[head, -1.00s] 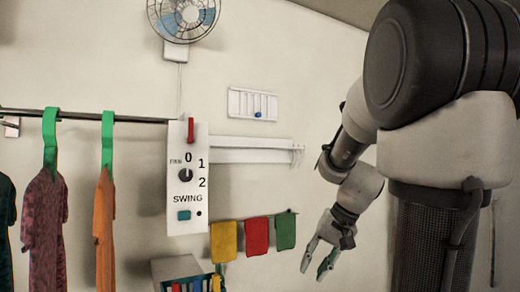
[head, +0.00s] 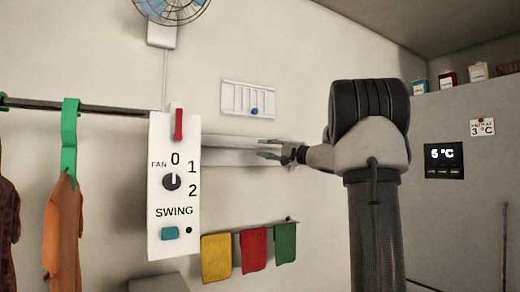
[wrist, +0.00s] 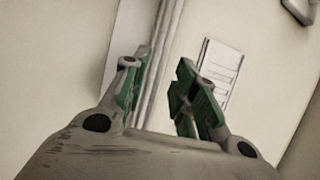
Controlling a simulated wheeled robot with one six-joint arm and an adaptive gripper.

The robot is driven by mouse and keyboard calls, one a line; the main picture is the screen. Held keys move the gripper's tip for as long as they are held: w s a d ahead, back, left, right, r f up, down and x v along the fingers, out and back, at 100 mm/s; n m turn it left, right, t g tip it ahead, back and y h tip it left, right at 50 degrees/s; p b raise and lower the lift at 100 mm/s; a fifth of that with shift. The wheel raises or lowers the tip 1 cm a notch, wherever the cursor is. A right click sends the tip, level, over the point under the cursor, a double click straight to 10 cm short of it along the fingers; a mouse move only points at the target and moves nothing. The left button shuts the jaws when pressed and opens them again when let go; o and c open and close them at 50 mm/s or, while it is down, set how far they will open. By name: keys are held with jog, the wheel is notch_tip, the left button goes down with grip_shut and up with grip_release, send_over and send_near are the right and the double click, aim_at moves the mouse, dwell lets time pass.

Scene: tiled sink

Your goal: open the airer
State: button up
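The airer appears to be the pale double-railed fixture (head: 225,150) folded flat along the wall, behind and right of the fan switch panel. In the wrist view, its long rails (wrist: 162,50) run up behind my left finger. My gripper (head: 268,148) is at the airer's right end, with green-padded fingers pointing left. In the wrist view my gripper (wrist: 160,90) is open with nothing between its fingers. The gripper hides the airer's right end in the head view, and I cannot tell whether it touches the airer.
The fan switch panel (head: 174,225) stands nearer, on the left. A white slotted panel with a blue knob (head: 254,111) is above the airer. Yellow, red and green cloths (head: 253,249) hang below. Clothes (head: 62,235) hang from a rail at left. A grey fridge (head: 465,190) is at right.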

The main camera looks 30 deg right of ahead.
jog(key=shift+x, duration=1.55)
grip_shut()
jog(key=shift+f, duration=0.1)
